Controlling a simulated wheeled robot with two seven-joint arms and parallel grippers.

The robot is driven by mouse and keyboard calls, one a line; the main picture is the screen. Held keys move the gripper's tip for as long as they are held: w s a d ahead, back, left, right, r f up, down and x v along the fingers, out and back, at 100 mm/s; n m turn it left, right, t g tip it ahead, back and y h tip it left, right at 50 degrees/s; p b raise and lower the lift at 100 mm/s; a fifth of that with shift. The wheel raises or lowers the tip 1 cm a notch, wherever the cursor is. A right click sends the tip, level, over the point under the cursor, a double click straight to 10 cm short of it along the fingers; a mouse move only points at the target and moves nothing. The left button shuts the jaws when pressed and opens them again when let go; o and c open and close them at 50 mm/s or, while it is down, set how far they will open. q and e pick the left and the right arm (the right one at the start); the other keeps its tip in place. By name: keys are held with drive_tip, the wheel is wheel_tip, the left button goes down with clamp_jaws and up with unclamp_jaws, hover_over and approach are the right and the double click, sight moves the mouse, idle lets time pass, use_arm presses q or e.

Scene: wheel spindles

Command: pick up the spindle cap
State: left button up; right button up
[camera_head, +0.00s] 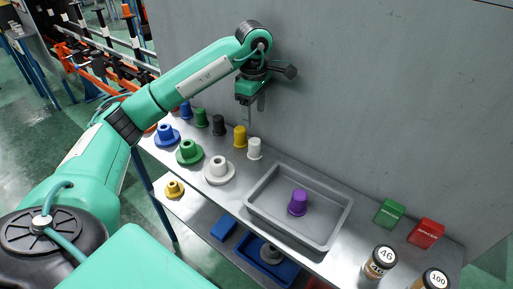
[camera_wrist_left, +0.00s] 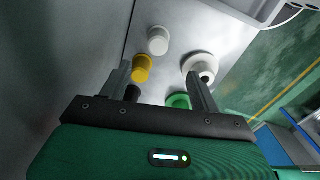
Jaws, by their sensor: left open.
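A row of upright spindle caps stands along the wall side of the metal table: blue (camera_head: 186,109), green (camera_head: 202,118), dark (camera_head: 218,126), yellow (camera_head: 240,137) and white (camera_head: 254,149). A purple cap (camera_head: 298,203) stands in the grey tray (camera_head: 262,222). My left gripper (camera_head: 253,105) is open and empty, above the yellow and white caps. In the left wrist view, the yellow cap (camera_wrist_left: 141,69) and white cap (camera_wrist_left: 158,41) show beyond the open fingers; the dark cap (camera_wrist_left: 132,93) is partly hidden behind one finger. My right gripper is not in view.
Flanged spindles in blue (camera_head: 166,136), green (camera_head: 189,152) and white (camera_head: 219,171) stand in front of the caps. A yellow one (camera_head: 174,189) sits lower. Green (camera_head: 390,212) and red boxes (camera_head: 426,233) and labelled jars (camera_head: 380,262) stand at right. A wall rises behind.

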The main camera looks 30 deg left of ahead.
sight(254, 140)
use_arm(q)
wheel_tip(254, 140, down, 8)
drive_tip(key=shift+r+p, duration=0.1)
drive_tip(key=shift+p, duration=0.2)
wheel_tip(254, 140, down, 4)
drive_tip(key=shift+w+a+f+p, duration=0.15)
drive_tip(key=shift+f+p, duration=0.05)
drive_tip(key=shift+p, duration=0.4)
drive_tip(key=shift+f, duration=0.45)
drive_tip(key=c, duration=1.1)
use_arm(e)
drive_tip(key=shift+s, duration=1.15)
